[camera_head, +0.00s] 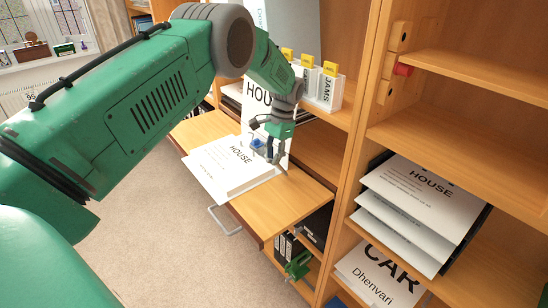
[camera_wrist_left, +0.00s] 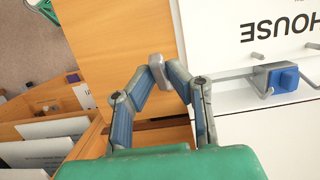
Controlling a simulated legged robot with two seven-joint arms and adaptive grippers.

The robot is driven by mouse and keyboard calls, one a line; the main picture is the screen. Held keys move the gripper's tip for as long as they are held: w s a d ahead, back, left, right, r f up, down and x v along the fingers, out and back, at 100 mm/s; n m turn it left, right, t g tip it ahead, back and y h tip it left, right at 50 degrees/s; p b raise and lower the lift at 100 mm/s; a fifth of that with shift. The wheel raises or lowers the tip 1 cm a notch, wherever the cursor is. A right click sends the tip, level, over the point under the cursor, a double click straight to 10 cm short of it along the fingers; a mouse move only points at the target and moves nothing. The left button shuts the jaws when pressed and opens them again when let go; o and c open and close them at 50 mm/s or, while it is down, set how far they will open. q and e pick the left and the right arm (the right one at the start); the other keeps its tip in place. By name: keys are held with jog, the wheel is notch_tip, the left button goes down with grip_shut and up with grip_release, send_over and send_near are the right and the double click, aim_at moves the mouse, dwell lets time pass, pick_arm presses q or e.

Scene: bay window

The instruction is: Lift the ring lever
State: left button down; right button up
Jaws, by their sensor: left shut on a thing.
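A white ring binder marked HOUSE (camera_head: 215,165) lies open on the pull-out wooden shelf. Its ring mechanism, with a blue block (camera_head: 257,144), is partly hidden by my left gripper (camera_head: 280,160), which points down beside it. In the left wrist view the blue block (camera_wrist_left: 283,79) and metal prongs lie to the right of my left gripper (camera_wrist_left: 158,75). The thin metal lever (camera_wrist_left: 232,76) runs from the block towards the fingers. The fingers are closed together at their tips, on what looks like the lever's end; the contact itself is hidden. My right gripper is not in view.
White card boxes with yellow tops, one marked JAMS (camera_head: 325,88), stand on the shelf above. White files (camera_head: 415,205) are stacked in the right bay. A small green object (camera_head: 298,265) is low down. Carpet is open at left.

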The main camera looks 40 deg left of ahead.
pick_arm(q)
jog(key=c, duration=1.6)
grip_release()
jog(key=shift+o, duration=0.2)
jog(key=shift+r, duration=0.1)
jog(key=shift+w+r, duration=0.1)
jog(key=shift+r, duration=0.2)
jog(key=v, duration=1.1)
